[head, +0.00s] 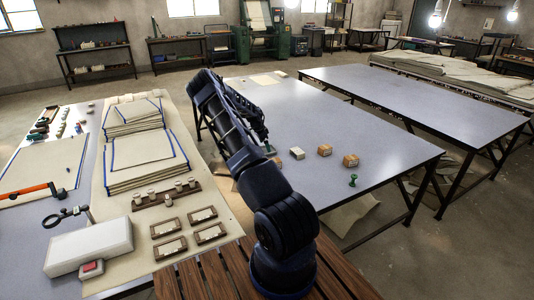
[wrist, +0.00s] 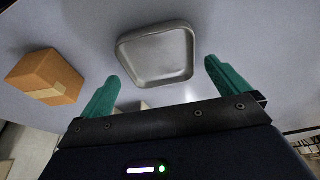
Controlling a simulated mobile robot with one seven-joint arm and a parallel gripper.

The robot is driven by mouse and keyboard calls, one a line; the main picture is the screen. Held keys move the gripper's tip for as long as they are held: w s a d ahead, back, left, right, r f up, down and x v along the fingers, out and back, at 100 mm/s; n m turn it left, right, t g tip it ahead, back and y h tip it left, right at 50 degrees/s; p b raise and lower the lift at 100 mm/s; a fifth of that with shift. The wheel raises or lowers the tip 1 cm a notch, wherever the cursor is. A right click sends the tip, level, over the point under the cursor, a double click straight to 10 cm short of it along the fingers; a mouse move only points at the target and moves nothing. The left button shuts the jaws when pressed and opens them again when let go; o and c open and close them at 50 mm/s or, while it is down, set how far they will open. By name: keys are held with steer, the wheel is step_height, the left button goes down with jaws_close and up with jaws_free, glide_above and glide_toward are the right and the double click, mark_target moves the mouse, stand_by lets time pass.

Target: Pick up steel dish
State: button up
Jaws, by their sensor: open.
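The steel dish (wrist: 157,55) is a shallow grey metal tray with rounded corners. In the wrist view it lies on the pale blue-grey tabletop, ahead of my gripper and between the lines of its two fingers. My gripper (wrist: 164,88) has two green fingers, spread apart with nothing between them. The dish appears apart from both fingertips.
An orange-brown box (wrist: 45,77) sits left of the dish in the wrist view. In the head view a pale block (head: 297,153), small brown boxes (head: 324,150) and a green piece (head: 353,180) stand on the middle table. Folded cloth stacks (head: 140,160) lie on the left table.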

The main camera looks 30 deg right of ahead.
mark_target(266, 152)
steer(key=x, duration=0.3)
steer(key=shift+d+f, duration=0.2)
steer(key=shift+c, duration=0.4)
steer(key=c, duration=0.7)
steer(key=shift+c, duration=0.2)
